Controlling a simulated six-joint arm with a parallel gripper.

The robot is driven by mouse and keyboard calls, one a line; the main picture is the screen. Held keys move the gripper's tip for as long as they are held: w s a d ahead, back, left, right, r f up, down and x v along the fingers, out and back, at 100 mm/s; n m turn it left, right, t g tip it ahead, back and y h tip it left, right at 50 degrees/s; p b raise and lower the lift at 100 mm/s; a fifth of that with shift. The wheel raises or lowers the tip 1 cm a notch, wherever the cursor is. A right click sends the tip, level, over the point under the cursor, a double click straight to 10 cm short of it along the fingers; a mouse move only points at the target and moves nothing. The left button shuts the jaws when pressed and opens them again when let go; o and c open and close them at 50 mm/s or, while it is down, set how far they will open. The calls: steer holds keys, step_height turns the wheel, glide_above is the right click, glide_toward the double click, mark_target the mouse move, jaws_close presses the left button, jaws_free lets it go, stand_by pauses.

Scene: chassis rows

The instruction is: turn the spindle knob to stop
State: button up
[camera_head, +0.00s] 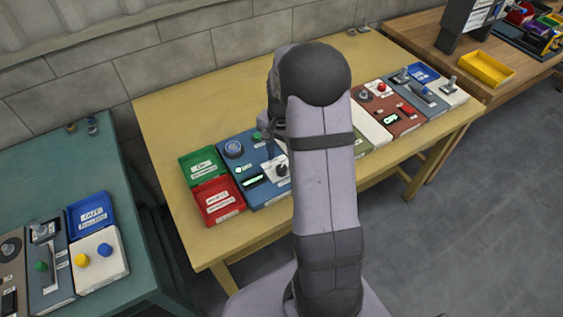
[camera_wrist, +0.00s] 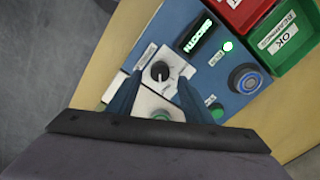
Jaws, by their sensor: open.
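A black rotary knob (camera_wrist: 160,71) with a white pointer mark sits on a pale plate on a blue panel (camera_wrist: 183,22) in the wrist view. It also shows in the head view (camera_head: 282,170), just left of my arm. The lettering around it is too small to read, so I cannot tell its setting or confirm that it is the spindle knob. My gripper (camera_wrist: 159,83) is open and empty, with one blue finger on either side of the knob's near side. I cannot tell whether the fingers touch it. In the head view my arm hides part of the panel.
A lit display (camera_wrist: 199,37), a green lamp (camera_wrist: 228,46), a blue-ringed button (camera_wrist: 248,80) and a green button (camera_wrist: 215,112) are close by. Red (camera_head: 218,201) and green (camera_head: 202,166) bins stand left of the panel. More panels (camera_head: 390,108) line the yellow table (camera_head: 165,110).

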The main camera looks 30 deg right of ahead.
mark_target(282, 167)
steer(key=shift+f+p, duration=0.35)
steer(key=shift+f, duration=1.5)
steer(key=c, duration=1.1)
